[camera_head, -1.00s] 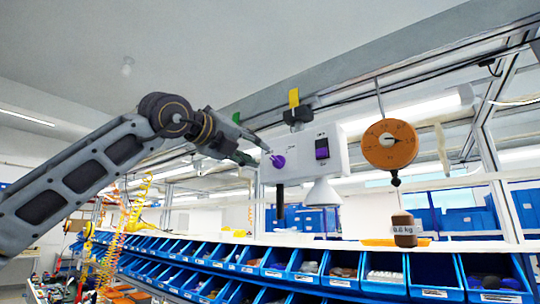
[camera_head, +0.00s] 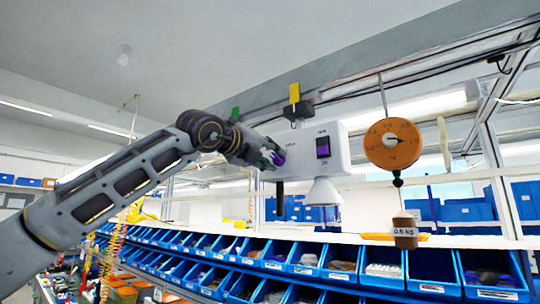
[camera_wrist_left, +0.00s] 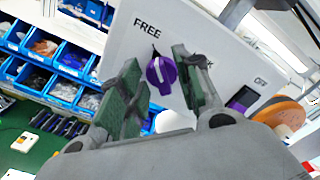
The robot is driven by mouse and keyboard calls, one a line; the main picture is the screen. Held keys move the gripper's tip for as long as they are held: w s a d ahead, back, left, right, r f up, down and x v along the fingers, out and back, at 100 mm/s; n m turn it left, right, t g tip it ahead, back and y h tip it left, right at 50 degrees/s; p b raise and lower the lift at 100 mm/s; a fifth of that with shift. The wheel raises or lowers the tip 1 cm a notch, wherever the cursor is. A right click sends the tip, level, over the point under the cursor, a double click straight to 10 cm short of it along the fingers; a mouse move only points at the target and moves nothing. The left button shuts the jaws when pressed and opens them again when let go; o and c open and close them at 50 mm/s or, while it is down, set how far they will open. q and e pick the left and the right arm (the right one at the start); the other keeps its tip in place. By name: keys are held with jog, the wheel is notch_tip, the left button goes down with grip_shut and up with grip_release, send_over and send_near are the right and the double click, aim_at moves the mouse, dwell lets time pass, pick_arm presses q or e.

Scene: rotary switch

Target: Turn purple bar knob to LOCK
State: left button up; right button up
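The purple bar knob (camera_head: 280,159) sits on the left face of a white box (camera_head: 341,154). In the left wrist view the knob (camera_wrist_left: 160,73) shows a dark pointer aimed up towards the word FREE (camera_wrist_left: 147,28). A second label by the right finger is mostly hidden; only a final K shows. My left gripper (camera_head: 272,154) is at the knob and partly covers it in the head view. In the wrist view its green-padded fingers (camera_wrist_left: 157,62) are open, one on each side of the knob, with gaps visible. I cannot tell how deep they reach. My right gripper is not in view.
A purple rocker switch (camera_head: 323,147) is on the box's front, with a white cone (camera_head: 323,192) below. An orange dial scale (camera_head: 393,144) hangs to the right with a brown weight (camera_head: 405,231). Rows of blue bins (camera_head: 433,272) run below.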

pick_arm(q)
jog(key=shift+c, duration=0.6)
grip_shut()
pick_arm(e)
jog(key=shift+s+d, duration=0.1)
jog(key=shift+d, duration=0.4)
